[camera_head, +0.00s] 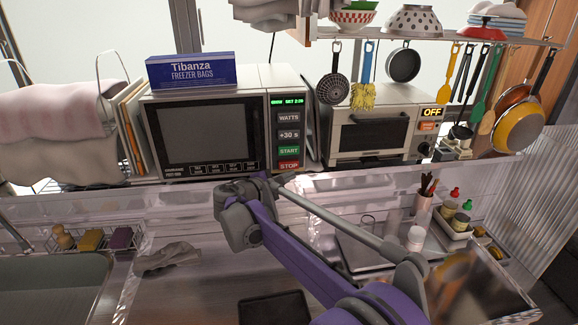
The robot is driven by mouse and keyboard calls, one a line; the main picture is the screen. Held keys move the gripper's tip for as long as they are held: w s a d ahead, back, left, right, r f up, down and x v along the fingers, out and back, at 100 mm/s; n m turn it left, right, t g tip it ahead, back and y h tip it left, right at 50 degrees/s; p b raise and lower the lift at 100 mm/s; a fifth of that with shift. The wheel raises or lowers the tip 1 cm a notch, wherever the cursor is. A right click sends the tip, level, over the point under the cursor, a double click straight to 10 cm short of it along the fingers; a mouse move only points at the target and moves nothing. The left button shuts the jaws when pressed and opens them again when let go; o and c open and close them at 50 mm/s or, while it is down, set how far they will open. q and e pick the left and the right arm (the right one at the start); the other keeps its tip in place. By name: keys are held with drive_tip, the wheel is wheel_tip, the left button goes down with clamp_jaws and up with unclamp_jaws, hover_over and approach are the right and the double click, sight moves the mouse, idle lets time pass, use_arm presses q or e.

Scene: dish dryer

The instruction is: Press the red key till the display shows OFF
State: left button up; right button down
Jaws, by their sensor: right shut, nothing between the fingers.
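A white microwave (212,92) stands on the back ledge. Its key column has a red STOP key (289,165) at the bottom, under a green START key (289,151). Its small display (287,102) shows green text too small to read surely. To its right, a toaster-style oven (372,133) has a display (432,113) reading OFF, with a small orange-red key (427,127) below. My right gripper (284,180) is shut and empty, just below the STOP key in the picture; I cannot tell whether it touches anything. My left gripper is out of view.
A blue freezer-bag box (191,72) lies on the microwave. Utensils and pans hang at the right, including a yellow pan (519,127). A clear ledge front runs below the appliances. A grey cloth (167,257) lies on the counter beside the sink (52,290).

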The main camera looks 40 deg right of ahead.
sight(291, 167)
drive_tip(key=shift+w+d, duration=0.35)
drive_tip(key=shift+w, duration=0.3)
drive_tip(key=shift+w+d, duration=0.1)
idle(1.6)
drive_tip(key=shift+w+d, duration=0.1)
drive_tip(key=shift+w, duration=0.15)
drive_tip(key=shift+w+d+p, duration=0.4)
drive_tip(key=shift+w, duration=0.3)
idle(1.1)
drive_tip(key=shift+s+a, duration=0.3)
drive_tip(key=shift+s, duration=0.25)
drive_tip(key=shift+s+a, duration=0.3)
drive_tip(key=shift+s, duration=0.25)
drive_tip(key=shift+s+a+b, duration=0.1)
drive_tip(key=shift+s+a, duration=0.3)
drive_tip(key=shift+s, duration=0.35)
drive_tip(key=shift+s+a+b, duration=0.15)
drive_tip(key=shift+s+a, duration=0.25)
drive_tip(key=shift+s, duration=0.3)
drive_tip(key=shift+s+a+b, duration=0.1)
drive_tip(key=shift+s+a, duration=0.3)
drive_tip(key=shift+s, duration=0.35)
